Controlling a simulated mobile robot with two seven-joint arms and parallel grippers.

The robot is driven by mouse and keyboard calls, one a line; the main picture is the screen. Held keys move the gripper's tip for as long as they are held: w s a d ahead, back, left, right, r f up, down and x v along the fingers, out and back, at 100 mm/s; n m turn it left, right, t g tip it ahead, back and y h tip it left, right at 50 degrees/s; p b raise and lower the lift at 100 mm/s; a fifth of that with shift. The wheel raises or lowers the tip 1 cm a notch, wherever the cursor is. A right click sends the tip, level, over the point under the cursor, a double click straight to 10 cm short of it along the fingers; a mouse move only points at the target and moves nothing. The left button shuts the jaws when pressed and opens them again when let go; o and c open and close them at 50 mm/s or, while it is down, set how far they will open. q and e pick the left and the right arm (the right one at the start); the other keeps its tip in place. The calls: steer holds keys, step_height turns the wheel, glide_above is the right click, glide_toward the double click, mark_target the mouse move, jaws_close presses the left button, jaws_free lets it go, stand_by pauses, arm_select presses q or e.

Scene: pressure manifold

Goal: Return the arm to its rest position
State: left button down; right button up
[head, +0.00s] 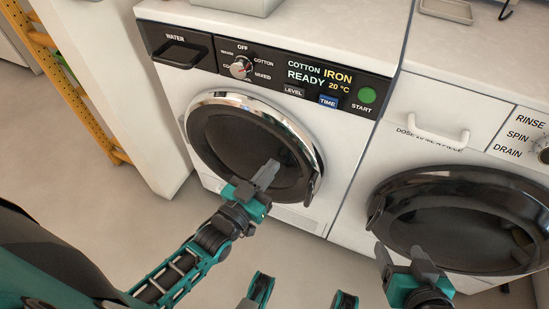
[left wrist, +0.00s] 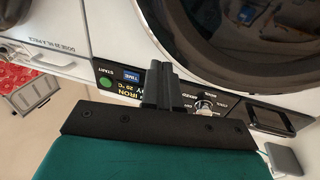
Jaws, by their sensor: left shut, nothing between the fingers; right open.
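My left gripper (head: 268,170) is shut and empty in the head view. It is in front of the lower part of the round, dark, closed door (head: 235,140) of the left white machine. I cannot tell whether its tips touch the door. The shut fingers (left wrist: 160,75) also show in the left wrist view, against the control panel (left wrist: 128,92). My right gripper (head: 400,252) is open and empty, in front of the right machine's dark round door (head: 465,215). My left arm reaches in from the lower left.
The left machine's panel reads COTTON IRON READY, with a knob (head: 241,67) and a green START button (head: 367,95). The right machine has a white drawer handle (head: 438,136). A yellow ladder (head: 75,90) leans at the left. Bare floor (head: 60,160) lies at the left.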

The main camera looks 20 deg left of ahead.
arm_select(q)
steer(key=d+p+v, duration=0.1)
steer(key=v, duration=0.6)
steer(key=shift+a, duration=0.2)
steer(key=shift+s, duration=0.1)
